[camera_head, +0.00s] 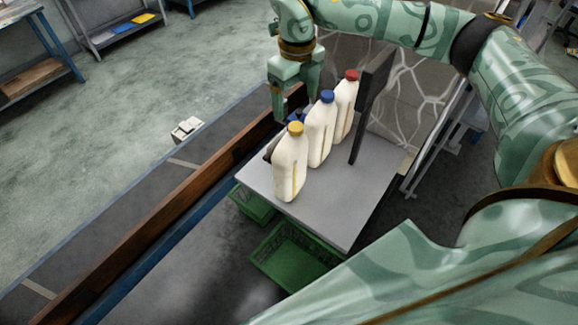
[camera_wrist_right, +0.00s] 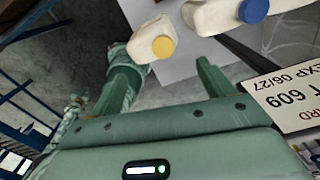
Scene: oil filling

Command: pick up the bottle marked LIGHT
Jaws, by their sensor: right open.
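Three white bottles stand upright in a row on a grey board: a yellow-capped bottle (camera_head: 290,168) nearest, a blue-capped bottle (camera_head: 320,135) in the middle and a red-capped bottle (camera_head: 345,108) farthest. No word LIGHT is readable on any of them. My right gripper (camera_head: 296,106) points down, open and empty, beyond and left of the bottles. In the wrist view, the yellow-capped bottle (camera_wrist_right: 152,38) and blue-capped bottle (camera_wrist_right: 212,17) lie ahead of the open right gripper (camera_wrist_right: 162,58). My left gripper is out of view.
A dark upright panel (camera_head: 372,98) stands on the grey board (camera_head: 335,205), right of the bottles. Green crates (camera_head: 290,262) sit below. A brown wooden rail (camera_head: 150,215) runs along the left. The board's near right part is clear.

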